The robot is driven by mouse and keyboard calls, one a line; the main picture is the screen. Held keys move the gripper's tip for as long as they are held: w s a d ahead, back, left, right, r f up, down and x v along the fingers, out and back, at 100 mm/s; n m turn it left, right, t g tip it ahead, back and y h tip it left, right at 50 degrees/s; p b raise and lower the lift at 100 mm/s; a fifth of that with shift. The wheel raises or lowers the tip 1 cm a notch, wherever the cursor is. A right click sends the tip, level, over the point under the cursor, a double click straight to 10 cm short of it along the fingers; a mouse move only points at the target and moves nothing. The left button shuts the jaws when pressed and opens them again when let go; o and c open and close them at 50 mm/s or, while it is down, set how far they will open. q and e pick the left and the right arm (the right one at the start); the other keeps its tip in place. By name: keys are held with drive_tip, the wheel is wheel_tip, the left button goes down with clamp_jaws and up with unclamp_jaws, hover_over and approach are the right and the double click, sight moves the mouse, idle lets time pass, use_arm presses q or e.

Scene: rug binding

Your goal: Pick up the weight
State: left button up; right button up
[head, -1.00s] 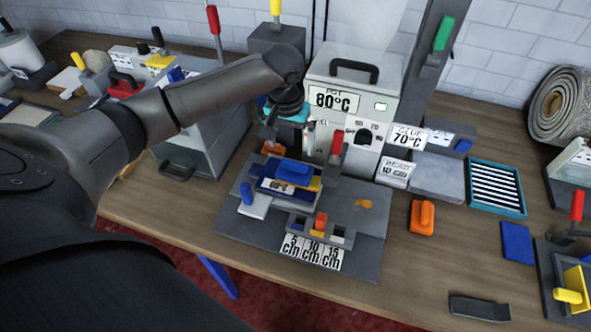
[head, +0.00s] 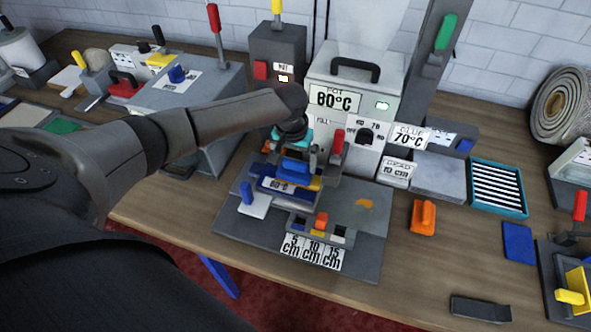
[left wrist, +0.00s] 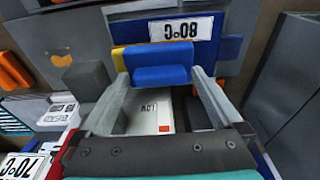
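In the head view a blue block (head: 297,167) sits on a blue plate with a white temperature label, on the grey fixture (head: 350,245). No readable label says which thing is the weight. My left gripper (head: 301,153) is low over the blue block and partly hides it. In the left wrist view the blue block (left wrist: 160,77) lies between the tips of the left gripper's (left wrist: 161,82) spread grey fingers, one on each side; contact is not clear. An orange block with a handle (head: 422,217) stands apart on the table. My right gripper is not in view.
The heater box (head: 385,85) marked 80°C stands close behind the left gripper, with a red lever (head: 337,145) just to its right. A small blue-handled piece (head: 254,203) lies left of the plate.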

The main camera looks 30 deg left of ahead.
use_arm(q)
clamp_jaws()
drive_tip(key=shift+w+r, duration=0.15)
idle(0.7)
